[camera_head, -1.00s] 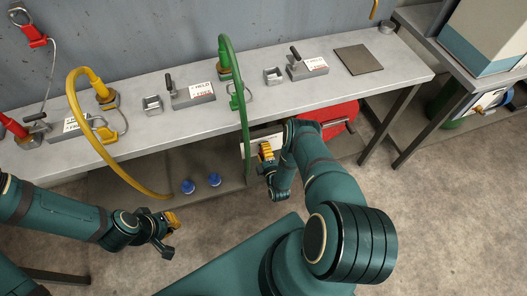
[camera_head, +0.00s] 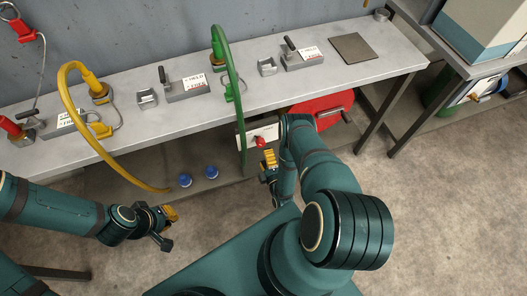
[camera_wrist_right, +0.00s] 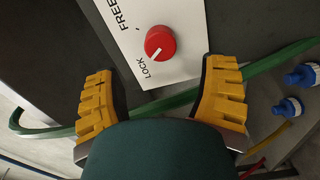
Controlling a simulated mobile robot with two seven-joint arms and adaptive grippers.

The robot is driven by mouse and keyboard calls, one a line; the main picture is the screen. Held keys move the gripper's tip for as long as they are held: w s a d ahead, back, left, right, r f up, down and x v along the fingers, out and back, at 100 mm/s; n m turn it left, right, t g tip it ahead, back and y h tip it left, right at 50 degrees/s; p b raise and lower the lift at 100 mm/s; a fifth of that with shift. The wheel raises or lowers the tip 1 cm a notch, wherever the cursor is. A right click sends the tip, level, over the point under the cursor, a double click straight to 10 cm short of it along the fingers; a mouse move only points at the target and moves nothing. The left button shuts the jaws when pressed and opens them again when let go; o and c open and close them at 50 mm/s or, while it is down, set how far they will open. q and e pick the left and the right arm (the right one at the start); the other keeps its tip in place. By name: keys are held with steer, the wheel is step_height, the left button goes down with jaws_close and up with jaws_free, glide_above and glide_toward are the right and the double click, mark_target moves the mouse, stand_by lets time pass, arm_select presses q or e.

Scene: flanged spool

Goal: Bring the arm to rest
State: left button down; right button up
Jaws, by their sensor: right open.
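My right gripper (camera_head: 268,165) is below the bench's front edge in the head view. In the right wrist view its two yellow-padded fingers (camera_wrist_right: 165,100) are spread wide with nothing between them. Ahead of them is a red knob (camera_wrist_right: 160,42) on a white plate (camera_wrist_right: 190,70) marked FREE and LOCK; the knob's white line points toward LOCK. The knob also shows in the head view (camera_head: 260,141), apart from the gripper. My left gripper (camera_head: 168,228) is at the lower left over the floor, fingers apart and empty.
A red round drum (camera_head: 322,110) sits under the bench (camera_head: 300,82), beside the plate. A green hose (camera_head: 241,100) and a yellow hose (camera_head: 68,105) loop over the front edge. Two blue-capped items (camera_head: 211,172) stand low behind the grippers. The floor at right is clear.

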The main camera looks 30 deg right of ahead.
mark_target(259, 145)
stand_by(0.5)
steer(key=w+m, duration=0.1)
steer(key=w+r+g, duration=0.1)
steer(key=shift+w+a+r+m+g+y, duration=0.1)
steer(key=shift+w+m+g+y, duration=0.2)
steer(key=shift+w+m, duration=0.1)
steer(key=w+a+r+m+g+y, duration=0.2)
steer(key=a+r+m+g+y, duration=0.1)
steer(key=a+r+m+g, duration=0.35)
steer(key=s+a+r+m+g+y, duration=0.4)
steer(key=s+a+r+m+g, duration=0.3)
steer(key=s+a+r, duration=0.6)
steer(key=shift+s+r+g, duration=0.35)
steer(key=shift+s+g, duration=0.1)
steer(key=shift+s, duration=0.65)
steer(key=shift+a, duration=0.1)
